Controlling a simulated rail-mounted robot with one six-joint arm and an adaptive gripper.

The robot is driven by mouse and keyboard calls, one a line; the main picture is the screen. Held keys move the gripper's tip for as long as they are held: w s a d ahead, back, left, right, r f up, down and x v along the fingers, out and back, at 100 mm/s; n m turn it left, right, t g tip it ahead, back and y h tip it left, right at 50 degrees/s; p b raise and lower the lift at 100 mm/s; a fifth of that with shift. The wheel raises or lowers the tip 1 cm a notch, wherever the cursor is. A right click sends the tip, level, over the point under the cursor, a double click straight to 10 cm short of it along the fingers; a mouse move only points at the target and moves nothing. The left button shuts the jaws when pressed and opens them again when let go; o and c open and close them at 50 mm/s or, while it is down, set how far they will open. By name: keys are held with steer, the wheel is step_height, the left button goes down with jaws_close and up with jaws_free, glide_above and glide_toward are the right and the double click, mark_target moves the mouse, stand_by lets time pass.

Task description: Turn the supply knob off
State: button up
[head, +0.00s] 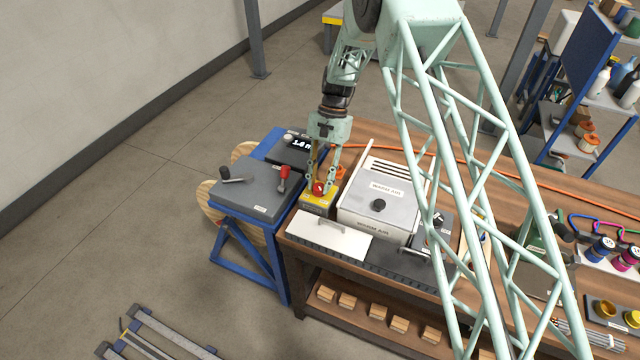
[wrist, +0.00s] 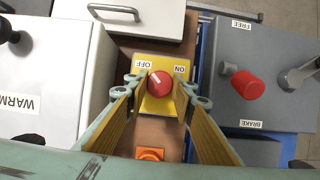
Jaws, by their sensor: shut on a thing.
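A red round knob (wrist: 160,84) sits on a yellow plate (wrist: 158,111) with OFF and ON labels, upside down in the wrist view, OFF at left and ON at right. Its white mark slants up and left, toward OFF. My gripper (wrist: 160,82) is shut on the knob, one finger on each side. In the head view my gripper (head: 319,187) reaches down to the knob (head: 319,188) on its yellow box (head: 318,203); the fingers partly cover it. The lettering on the box front is too small to read.
A grey box with a red lever (head: 284,173) and a crank (head: 232,175) stands left, on a blue frame. A white WARM AIR unit (head: 378,205) stands close at right. A white lid with a handle (head: 330,228) lies in front. An orange part (wrist: 150,154) is near the yellow plate.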

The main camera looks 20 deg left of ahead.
steer(key=shift+s, duration=0.1)
stand_by(0.3)
steer(key=o, duration=0.8)
steer(key=shift+o, duration=0.2)
steer(key=shift+r, duration=0.15)
steer(key=v, duration=1.1)
steer(key=shift+w+r, duration=0.2)
steer(key=shift+r, duration=0.15)
